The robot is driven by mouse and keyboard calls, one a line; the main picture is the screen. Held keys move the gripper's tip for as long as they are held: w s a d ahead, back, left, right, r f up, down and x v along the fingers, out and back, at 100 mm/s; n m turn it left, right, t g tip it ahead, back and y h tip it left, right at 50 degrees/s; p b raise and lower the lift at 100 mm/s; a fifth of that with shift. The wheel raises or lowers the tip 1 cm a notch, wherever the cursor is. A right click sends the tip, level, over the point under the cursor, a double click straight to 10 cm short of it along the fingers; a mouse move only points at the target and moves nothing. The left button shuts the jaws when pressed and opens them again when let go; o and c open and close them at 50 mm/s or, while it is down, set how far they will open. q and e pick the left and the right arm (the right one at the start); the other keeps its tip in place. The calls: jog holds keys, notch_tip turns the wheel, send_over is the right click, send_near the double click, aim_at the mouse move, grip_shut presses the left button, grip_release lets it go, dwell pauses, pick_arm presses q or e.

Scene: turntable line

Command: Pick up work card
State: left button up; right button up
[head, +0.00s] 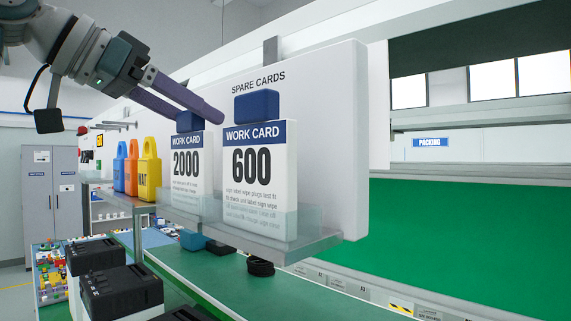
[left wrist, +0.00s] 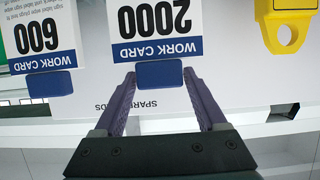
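The work card 2000 (head: 186,168) stands upright in a clear holder, with a blue tab on its top edge. It shows upside down in the left wrist view (left wrist: 152,22), with the blue tab (left wrist: 160,74) below it. My left gripper (head: 202,117) is at that tab. Its two purple fingers (left wrist: 160,76) are spread, one on each side of the tab; I cannot tell whether they touch it. The work card 600 (head: 258,170), also with a blue tab, stands to the right in the same holder. My right gripper is not in view.
The clear holder (head: 290,243) is fixed to a white panel (head: 335,130) marked SPARE CARDS. A green work surface (head: 220,285) runs beneath.

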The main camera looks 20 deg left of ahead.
pick_arm(q)
grip_shut()
dwell(0.4)
jog(key=shift+r, duration=0.1)
